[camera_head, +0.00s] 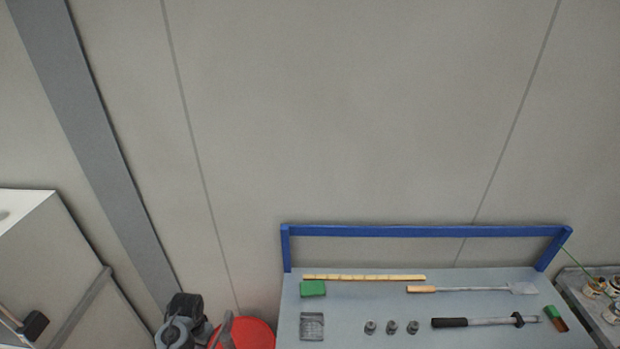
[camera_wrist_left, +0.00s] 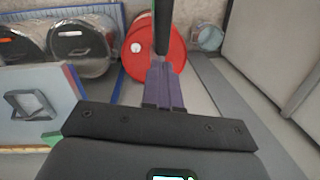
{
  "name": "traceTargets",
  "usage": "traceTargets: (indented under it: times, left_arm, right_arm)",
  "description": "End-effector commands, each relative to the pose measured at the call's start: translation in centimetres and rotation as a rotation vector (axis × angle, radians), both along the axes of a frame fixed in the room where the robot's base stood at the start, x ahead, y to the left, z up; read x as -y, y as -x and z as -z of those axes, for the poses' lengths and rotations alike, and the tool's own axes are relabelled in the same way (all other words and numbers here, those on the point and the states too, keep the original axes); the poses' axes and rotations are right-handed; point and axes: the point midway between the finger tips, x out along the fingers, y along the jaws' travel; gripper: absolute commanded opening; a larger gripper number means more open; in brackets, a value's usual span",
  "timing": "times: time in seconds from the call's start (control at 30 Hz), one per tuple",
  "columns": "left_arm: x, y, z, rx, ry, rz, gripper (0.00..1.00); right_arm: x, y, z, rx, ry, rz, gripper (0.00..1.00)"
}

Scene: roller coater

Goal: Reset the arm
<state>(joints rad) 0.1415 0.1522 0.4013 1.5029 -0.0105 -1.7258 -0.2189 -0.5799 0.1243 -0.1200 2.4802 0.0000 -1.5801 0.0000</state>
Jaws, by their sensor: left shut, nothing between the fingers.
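My left gripper (camera_wrist_left: 163,48) is in the left wrist view, with its dark fingers together and nothing between them. Behind the fingers is a red drum (camera_wrist_left: 178,62), with floor to its right. In the head view, a dark grey shape (camera_head: 182,320) stands at the bottom edge, left of the red drum (camera_head: 250,335); I cannot tell whether it is part of my arm. My right gripper is in neither view.
A grey workbench (camera_head: 350,335) with a blue frame (camera_head: 420,231) holds a wooden ruler (camera_head: 364,277), a green block (camera_head: 313,289), a scraper (camera_head: 470,289), a black-handled tool (camera_head: 478,321) and several small metal parts. A white cabinet (camera_head: 50,250) stands left. Large cylinders (camera_wrist_left: 82,45) lie beside the drum.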

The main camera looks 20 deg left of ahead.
Motion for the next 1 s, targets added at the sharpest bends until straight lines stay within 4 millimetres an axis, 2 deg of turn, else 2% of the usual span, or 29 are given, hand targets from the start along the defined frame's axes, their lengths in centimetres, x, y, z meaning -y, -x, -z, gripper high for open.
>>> traceTargets:
  times: [0.17,0.27,0.4,0.5,0.6,0.77,1.0]
  left_arm:
    - [5.3,3.3,-1.2,0.074,-0.1,0.126,0.0]
    - [9.8,5.6,-2.4,0.136,-0.117,0.205,0.0]
    - [16.2,9.1,-4.9,0.227,-0.088,0.295,0.0]
    - [20.0,11.4,-6.9,0.282,-0.045,0.336,0.0]
    - [22.6,13.2,-8.7,0.324,-0.007,0.357,0.0]
    - [24.7,14.6,-10.3,0.357,0.031,0.372,0.0]
    - [25.0,14.8,-10.6,0.364,0.038,0.372,0.0]
  right_arm:
    - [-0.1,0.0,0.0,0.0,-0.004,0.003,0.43]
    - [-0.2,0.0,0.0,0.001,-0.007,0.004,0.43]
    - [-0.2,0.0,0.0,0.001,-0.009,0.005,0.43]
    - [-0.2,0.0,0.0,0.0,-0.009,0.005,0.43]
    - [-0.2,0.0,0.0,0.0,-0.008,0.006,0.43]
    - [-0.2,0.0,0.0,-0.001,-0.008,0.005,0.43]
    - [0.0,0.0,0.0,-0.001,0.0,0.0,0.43]
